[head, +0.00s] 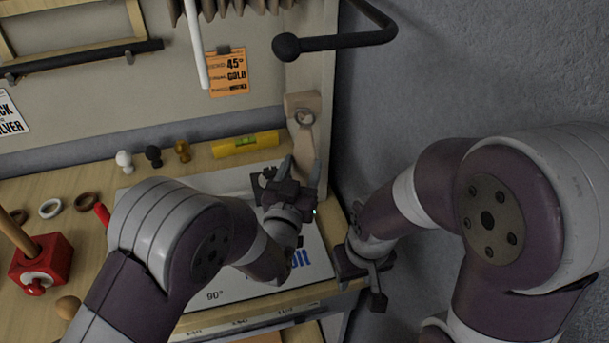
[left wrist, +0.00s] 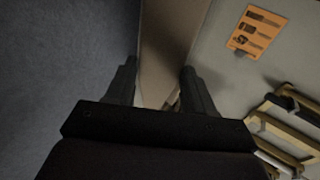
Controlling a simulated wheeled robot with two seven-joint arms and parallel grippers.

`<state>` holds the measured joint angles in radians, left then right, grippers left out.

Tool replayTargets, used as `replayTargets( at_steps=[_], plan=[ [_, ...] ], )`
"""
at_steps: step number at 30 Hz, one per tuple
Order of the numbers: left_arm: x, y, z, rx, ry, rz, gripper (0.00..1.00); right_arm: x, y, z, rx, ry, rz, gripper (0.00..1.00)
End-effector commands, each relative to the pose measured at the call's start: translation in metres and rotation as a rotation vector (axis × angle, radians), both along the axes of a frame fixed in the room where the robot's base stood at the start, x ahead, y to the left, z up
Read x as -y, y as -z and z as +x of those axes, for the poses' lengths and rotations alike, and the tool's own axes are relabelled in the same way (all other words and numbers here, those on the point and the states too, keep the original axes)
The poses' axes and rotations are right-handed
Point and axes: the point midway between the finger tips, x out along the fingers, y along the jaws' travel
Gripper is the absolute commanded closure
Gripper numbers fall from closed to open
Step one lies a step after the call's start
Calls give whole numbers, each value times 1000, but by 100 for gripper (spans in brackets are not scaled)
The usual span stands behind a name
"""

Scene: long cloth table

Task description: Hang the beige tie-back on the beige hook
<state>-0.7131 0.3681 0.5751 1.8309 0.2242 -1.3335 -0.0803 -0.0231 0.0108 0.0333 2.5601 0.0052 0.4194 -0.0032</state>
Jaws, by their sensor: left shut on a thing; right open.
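The beige tie-back (head: 302,130) is a wide strap standing upright along the panel's right edge, with a ring near its upper end. My left gripper (head: 302,172) is shut on its lower part, fingers pointing up. In the left wrist view the beige strap (left wrist: 168,45) runs up between the left fingers (left wrist: 158,85). I cannot make out the beige hook separately from the strap and panel, or tell whether the ring is around it. My right gripper (head: 365,262) is open and empty, low beside the table's right end.
A black rod with a ball end (head: 287,46) juts out above the tie-back. An orange card (head: 228,73) hangs on the panel. A yellow level (head: 246,144), small knobs (head: 153,156) and a red block (head: 41,262) stand on the table. Right of the panel is grey wall.

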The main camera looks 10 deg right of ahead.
Motion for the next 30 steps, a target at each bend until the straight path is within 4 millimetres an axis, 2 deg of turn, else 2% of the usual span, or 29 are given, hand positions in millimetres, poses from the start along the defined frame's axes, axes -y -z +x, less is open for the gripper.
replayTargets(
  at_steps=[1, 2, 5, 6, 7, 8, 16, 30],
  plan=[
    [0, 0, 4, 0, -1, 1, 77, 0, 0, 0, 0, 0, 0, 57],
    [0, 1, 6, 0, -1, 1, 82, 0, 0, 0, 0, 0, 0, 57],
    [-1, 1, 15, 1, -1, 0, 82, 0, -1, 0, 0, 0, 0, 57],
    [-1, 4, 18, 1, -1, 0, 87, 0, 3, 0, 1, 0, 0, 57],
    [-1, 9, 19, 1, -1, 0, 87, 0, 8, 0, 1, 0, 0, 57],
    [-1, 10, 21, 2, -1, -1, 93, 0, 11, 0, 0, 0, 0, 57],
    [-1, 17, 28, 1, 0, 0, 94, 0, 23, 0, 0, 0, 0, 57],
    [-1, 19, 28, -1, 0, 2, 94, 0, 23, 0, 0, 0, 0, 57]
  ],
)
